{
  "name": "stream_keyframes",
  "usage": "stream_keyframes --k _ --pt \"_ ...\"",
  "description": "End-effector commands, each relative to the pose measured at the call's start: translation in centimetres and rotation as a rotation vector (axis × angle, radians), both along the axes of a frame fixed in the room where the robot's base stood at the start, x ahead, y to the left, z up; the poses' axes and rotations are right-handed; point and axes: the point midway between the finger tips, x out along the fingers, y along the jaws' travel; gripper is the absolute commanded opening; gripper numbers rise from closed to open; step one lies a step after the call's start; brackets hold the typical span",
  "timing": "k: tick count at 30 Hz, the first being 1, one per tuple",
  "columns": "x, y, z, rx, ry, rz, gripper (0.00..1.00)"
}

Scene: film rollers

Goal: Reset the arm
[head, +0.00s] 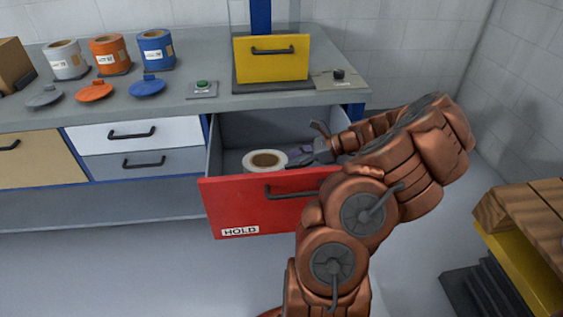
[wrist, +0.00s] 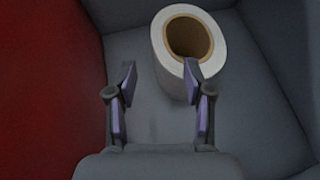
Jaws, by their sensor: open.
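My gripper (wrist: 160,78) is open and empty in the wrist view, with its two fingers apart over the grey drawer floor. In the head view my gripper (head: 312,148) is inside the open red drawer (head: 230,205), which is labelled HOLD. A white film roll (wrist: 172,72) with a brown core stands in the drawer, just beyond the fingertips. The right fingertip overlaps the roll in the picture; I cannot tell whether they touch. The roll also shows in the head view (head: 251,166), left of my gripper. My copper arm reaches over the drawer's right side.
White (head: 66,60), orange (head: 109,55) and blue (head: 156,49) canisters stand on the counter (head: 195,65), with matching lids before them. A yellow-fronted box (head: 271,66), a green-button panel (head: 202,86) and a knob panel (head: 339,78) are there too. A wooden pallet (head: 535,215) stands at right.

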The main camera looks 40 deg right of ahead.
Motion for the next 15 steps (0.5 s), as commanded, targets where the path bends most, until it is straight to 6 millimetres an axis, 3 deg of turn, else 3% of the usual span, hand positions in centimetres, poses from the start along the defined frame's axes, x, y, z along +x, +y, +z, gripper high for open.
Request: stream_keyframes --k 15 --pt "-0.71 -0.59 0.50 -0.001 0.000 -0.001 0.52"
